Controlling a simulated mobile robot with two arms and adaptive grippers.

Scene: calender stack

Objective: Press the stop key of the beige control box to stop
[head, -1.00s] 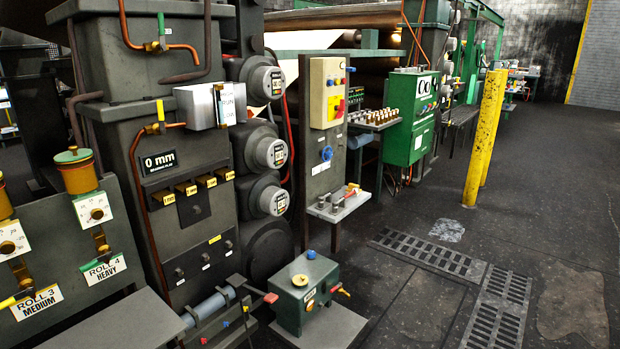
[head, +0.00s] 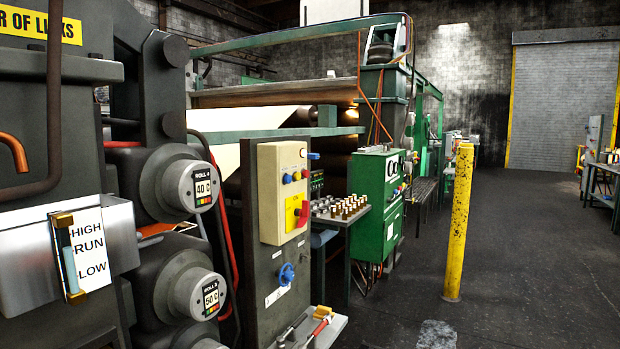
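The beige control box (head: 283,190) is fixed to the upper part of a grey upright panel, near the middle of the head view. Its face carries small blue and red buttons (head: 287,179) in the upper half. A yellow plate with a red part (head: 303,213) sits in the lower half. A blue knob also sticks out at its upper right edge. I cannot read any key labels, so I cannot tell which one is the stop key. Neither of my grippers is in view.
A blue valve wheel (head: 286,274) is below the box, above a small shelf (head: 325,331) with tools. Rolls with gauges stand to the left. A green cabinet (head: 377,205) and a yellow post (head: 459,222) stand to the right. The floor (head: 530,260) at right is open.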

